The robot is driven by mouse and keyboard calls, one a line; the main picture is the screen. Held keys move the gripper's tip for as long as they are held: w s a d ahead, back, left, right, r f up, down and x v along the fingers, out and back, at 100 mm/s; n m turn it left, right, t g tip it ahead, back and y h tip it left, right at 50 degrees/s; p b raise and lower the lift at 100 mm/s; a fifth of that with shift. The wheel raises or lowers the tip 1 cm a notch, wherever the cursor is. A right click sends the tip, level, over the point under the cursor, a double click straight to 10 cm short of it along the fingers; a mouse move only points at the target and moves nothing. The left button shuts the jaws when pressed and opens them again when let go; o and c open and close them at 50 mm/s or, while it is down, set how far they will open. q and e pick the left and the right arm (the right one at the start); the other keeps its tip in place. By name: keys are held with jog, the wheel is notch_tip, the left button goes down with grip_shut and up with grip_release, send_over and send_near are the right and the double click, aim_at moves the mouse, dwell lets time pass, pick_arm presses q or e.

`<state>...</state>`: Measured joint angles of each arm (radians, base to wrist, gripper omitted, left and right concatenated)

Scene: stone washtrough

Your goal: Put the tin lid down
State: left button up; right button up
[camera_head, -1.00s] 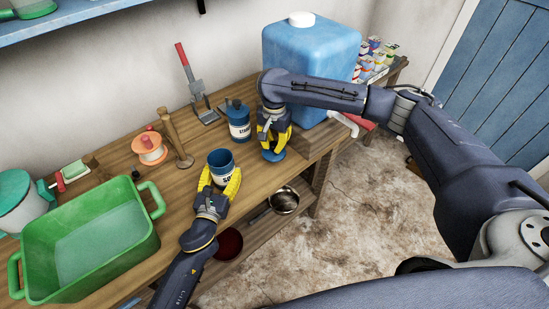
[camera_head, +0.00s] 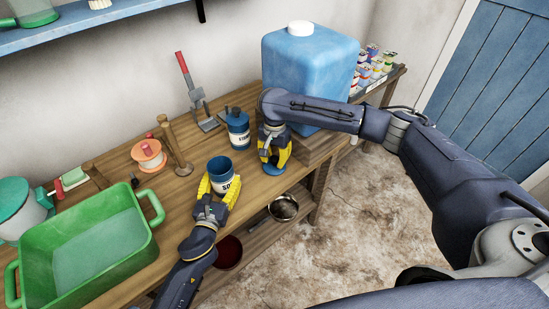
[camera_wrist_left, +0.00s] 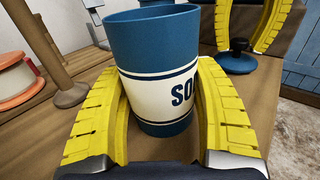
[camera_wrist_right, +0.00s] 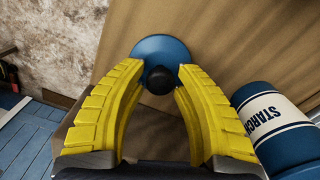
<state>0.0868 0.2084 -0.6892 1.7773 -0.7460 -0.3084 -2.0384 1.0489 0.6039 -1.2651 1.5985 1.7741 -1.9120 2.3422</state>
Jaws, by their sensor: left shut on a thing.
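The tin lid (camera_head: 275,170), a blue disc with a black knob, lies flat on the bench top near its front edge. My right gripper (camera_wrist_right: 162,72) points down over it, its yellow fingers apart on either side of the knob, with a slim gap visible. The lid also shows in the left wrist view (camera_wrist_left: 237,64). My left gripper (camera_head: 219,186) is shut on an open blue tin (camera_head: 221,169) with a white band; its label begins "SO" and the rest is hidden. The tin stands upright without a lid.
A lidded blue starch tin (camera_head: 238,130) stands just behind the lid. A big blue water container (camera_head: 308,75) is behind my right arm. A green basin (camera_head: 85,250), an orange spool (camera_head: 149,155) and wooden posts stand left. The bench edge drops to a lower shelf with bowls.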

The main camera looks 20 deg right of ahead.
aim_at(274, 158)
jog(key=shift+o, duration=0.6)
jog(key=shift+r, duration=0.1)
jog(key=shift+r, duration=2.05)
pick_arm(q)
jog(key=o, duration=1.4)
jog(key=shift+s, duration=0.1)
